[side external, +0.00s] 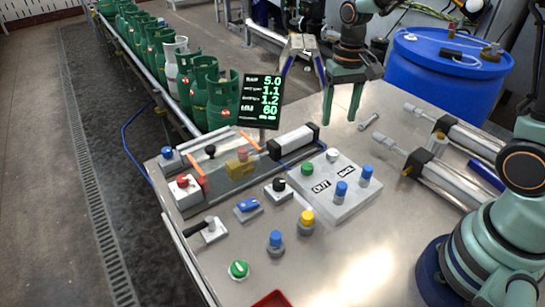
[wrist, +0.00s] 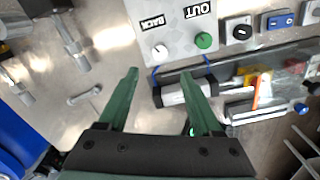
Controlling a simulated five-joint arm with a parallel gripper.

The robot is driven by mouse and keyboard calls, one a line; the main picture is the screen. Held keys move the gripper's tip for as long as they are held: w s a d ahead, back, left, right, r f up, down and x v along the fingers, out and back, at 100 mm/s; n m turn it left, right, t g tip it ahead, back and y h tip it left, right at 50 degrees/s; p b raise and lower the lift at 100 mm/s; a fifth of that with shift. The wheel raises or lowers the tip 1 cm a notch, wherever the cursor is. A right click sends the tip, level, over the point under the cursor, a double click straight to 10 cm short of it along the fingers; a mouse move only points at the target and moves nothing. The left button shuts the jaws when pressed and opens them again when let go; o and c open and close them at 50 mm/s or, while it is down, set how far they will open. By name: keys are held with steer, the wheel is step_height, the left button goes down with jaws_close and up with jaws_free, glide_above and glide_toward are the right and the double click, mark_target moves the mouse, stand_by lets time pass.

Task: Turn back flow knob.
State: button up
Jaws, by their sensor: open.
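A pale control panel (side external: 350,203) lies on the metal bench, with the labels OUT (side external: 321,186) and BACK (side external: 343,171). A blue knob (side external: 366,174) stands on the BACK side and another blue knob (side external: 341,189) on the OUT side. A white button (side external: 333,155) and a green button (side external: 307,169) sit at the panel's far end. In the wrist view the white button (wrist: 160,51) and BACK label (wrist: 153,23) show; both blue knobs are out of frame. My gripper (side external: 341,121) is open and empty, pointing down above the bench beyond the panel, apart from the knobs.
A silver cylinder (side external: 295,142) lies beyond the panel. Two larger cylinders (side external: 455,150) lie to the right, near a blue drum (side external: 440,80). More knobs and switches (side external: 276,240) stand at the front left. A display (side external: 262,97) rises behind. Green gas bottles (side external: 222,100) line the conveyor.

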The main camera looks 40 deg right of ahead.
mark_target(333, 152)
step_height(333, 152, down, 10)
steer(key=shift+f, duration=0.25)
steer(key=shift+c, duration=0.3)
jaws_close()
